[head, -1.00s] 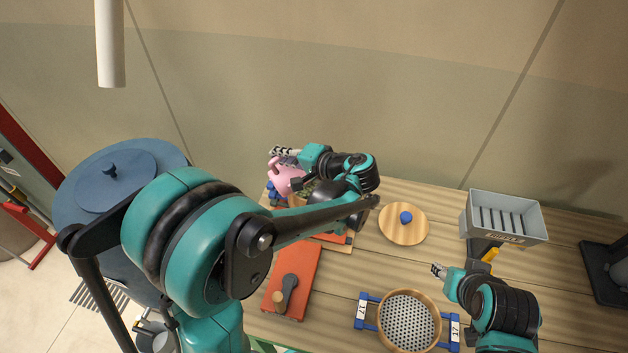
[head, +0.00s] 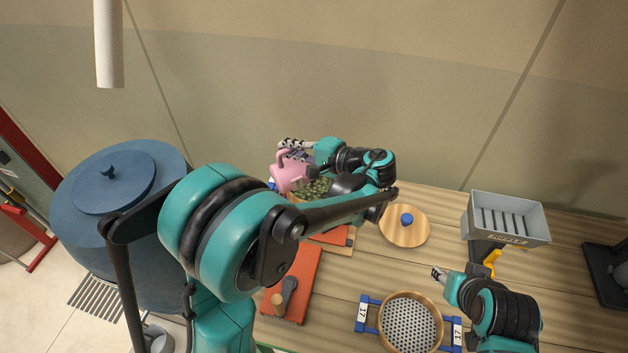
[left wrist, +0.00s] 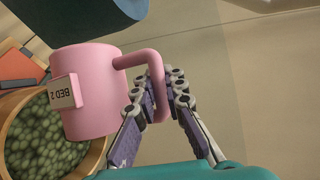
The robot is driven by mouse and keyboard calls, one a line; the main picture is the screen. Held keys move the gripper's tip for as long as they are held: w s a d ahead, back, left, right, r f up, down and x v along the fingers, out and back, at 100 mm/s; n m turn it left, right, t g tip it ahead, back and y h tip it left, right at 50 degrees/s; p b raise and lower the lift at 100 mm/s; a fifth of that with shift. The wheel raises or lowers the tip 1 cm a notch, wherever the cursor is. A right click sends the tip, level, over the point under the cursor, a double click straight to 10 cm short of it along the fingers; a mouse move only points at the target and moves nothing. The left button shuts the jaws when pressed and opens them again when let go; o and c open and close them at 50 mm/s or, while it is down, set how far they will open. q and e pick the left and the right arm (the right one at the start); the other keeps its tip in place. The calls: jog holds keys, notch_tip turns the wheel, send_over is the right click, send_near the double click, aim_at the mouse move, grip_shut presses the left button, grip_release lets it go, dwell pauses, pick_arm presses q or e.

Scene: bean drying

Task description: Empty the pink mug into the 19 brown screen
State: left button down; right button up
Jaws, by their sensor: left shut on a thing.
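The pink mug (head: 291,176) is in my left gripper (head: 298,150), off the table at its back left. The left wrist view shows my left gripper (left wrist: 160,92) shut on the handle of the mug (left wrist: 92,92), which bears a "BED 2" tag. The mug's inside is hidden. A round brown-rimmed screen holding green beans (head: 316,189) is just right of and below the mug in the head view; it also shows in the left wrist view (left wrist: 96,152). My arm partly covers it and I see no readable number. My right gripper (head: 438,273) hangs apart from the mug; its jaws are too small to judge.
An empty perforated screen (head: 438,310) marked 17 stands at the front on blue supports. A round wooden lid (head: 405,238) with a blue knob, a grey slotted bin (head: 508,233) and an orange board (head: 296,275) are on the table. A blue drum (head: 75,235) stands left.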

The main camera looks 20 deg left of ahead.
pick_arm(q)
jog(key=shift+w+d+r+m+y+b, duration=0.2)
jog(key=shift+w+d+m+y+b, duration=0.45)
jog(key=shift+w+d, duration=0.15)
jog(key=shift+w+d+r, duration=0.1)
jog(key=shift+w, duration=0.05)
jog(key=shift+r, duration=0.1)
jog(key=shift+w+d+m+y+b, duration=0.35)
jog(key=shift+w+d+m+b, duration=0.2)
jog(key=shift+m+b, duration=0.15)
jog(key=shift+w+d+r+m+y+b, duration=0.1)
jog(key=shift+w+d+m+y+b, duration=0.2)
jog(key=shift+w+d+m, duration=0.1)
